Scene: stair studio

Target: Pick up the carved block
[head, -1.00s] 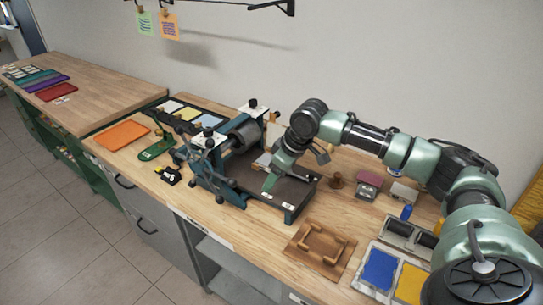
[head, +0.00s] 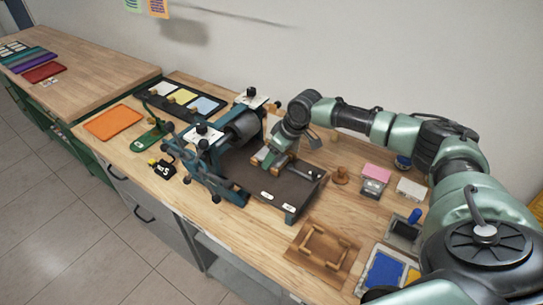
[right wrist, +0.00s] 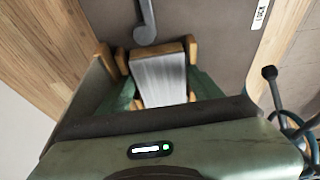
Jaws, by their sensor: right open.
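The carved block (right wrist: 160,78) has a grey, finely lined top and a tan wooden edge. It lies on the dark flat bed (head: 245,178) of the press. In the right wrist view it sits between the fingers of my right gripper (right wrist: 158,75), one on each side. The right gripper is open; whether either finger touches the block I cannot tell. In the head view the right gripper (head: 272,160) is low over the bed beside the roller and hides most of the block. My left gripper is not in view.
The press roller (head: 241,127) and its frame stand left of the gripper. A wooden knob (head: 340,175), a pink-topped block (head: 376,172) and a wooden tray with handles (head: 322,252) lie to the right. An orange tray (head: 113,122) is at the left.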

